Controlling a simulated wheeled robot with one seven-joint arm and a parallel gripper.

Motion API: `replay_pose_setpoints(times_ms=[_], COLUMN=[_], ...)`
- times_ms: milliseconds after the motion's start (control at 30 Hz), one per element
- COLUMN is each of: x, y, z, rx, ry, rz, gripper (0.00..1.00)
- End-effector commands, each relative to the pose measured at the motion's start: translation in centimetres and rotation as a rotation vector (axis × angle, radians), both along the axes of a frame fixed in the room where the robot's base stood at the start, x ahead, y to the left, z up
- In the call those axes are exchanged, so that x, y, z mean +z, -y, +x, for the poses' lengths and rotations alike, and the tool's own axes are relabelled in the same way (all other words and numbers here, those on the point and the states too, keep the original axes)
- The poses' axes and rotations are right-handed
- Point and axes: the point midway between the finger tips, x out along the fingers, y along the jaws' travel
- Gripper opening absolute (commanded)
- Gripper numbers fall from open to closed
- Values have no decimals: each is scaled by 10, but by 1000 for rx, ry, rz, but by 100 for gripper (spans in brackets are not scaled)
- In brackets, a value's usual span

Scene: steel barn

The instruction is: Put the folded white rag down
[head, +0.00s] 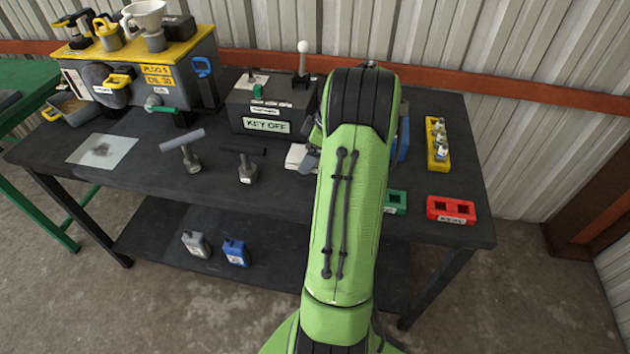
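A small white thing (296,156), which looks like the folded white rag, shows just left of my green arm, in front of the box labelled KEY OFF. Grey parts of my gripper (311,158) show at its right side. My arm hides most of the gripper and the right part of the white thing. I cannot tell whether the fingers are shut on it, or whether it touches the dark table (215,180).
The KEY OFF box (265,110) stands behind, with a white-knobbed lever. Two T-handled tools (246,170) stand to the left, near a pale stained sheet (101,150). A yellow rack (437,146), a red tray (451,209) and a green tray (395,203) lie to the right.

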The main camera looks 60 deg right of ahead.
Motion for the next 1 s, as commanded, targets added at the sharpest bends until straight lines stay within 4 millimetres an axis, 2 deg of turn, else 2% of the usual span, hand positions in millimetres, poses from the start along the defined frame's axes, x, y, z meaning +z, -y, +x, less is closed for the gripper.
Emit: replay_pose_setpoints(times_ms=[400,500,967,1000], x=[-84,-98,-106,-106], y=[0,0,0,0], z=[-2,-1,-1,-1], rx=[3,3,4,3], ry=[-3,-1,0,-2], rz=[4,3,1,1], gripper=[48,48,48,81])
